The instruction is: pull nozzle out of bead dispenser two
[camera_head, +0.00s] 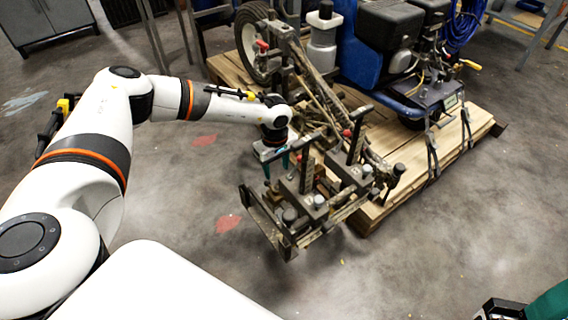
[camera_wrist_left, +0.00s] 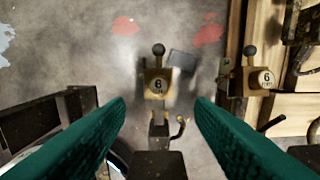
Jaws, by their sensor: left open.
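The line striper's dispenser frame (camera_head: 306,200), a dark metal assembly with upright posts, shows in the middle of the head view. My left gripper (camera_head: 277,168) is at its left side with fingers pointing down. In the left wrist view, its green fingers (camera_wrist_left: 161,110) stand open on either side of a brass block (camera_wrist_left: 157,84) with a dark ball knob and a round plate marked 6. A similar brass block (camera_wrist_left: 256,79) is right of the fingers. I cannot tell which is dispenser two. My right gripper (camera_head: 500,310) is only partly in view at the bottom right.
The blue striper machine (camera_head: 362,60) with a wheel (camera_head: 250,42) stands on a wooden pallet (camera_head: 462,150). Dark bars and fittings crowd the space around my left fingers. The concrete floor (camera_head: 400,270) in front is clear, with red patches on the left.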

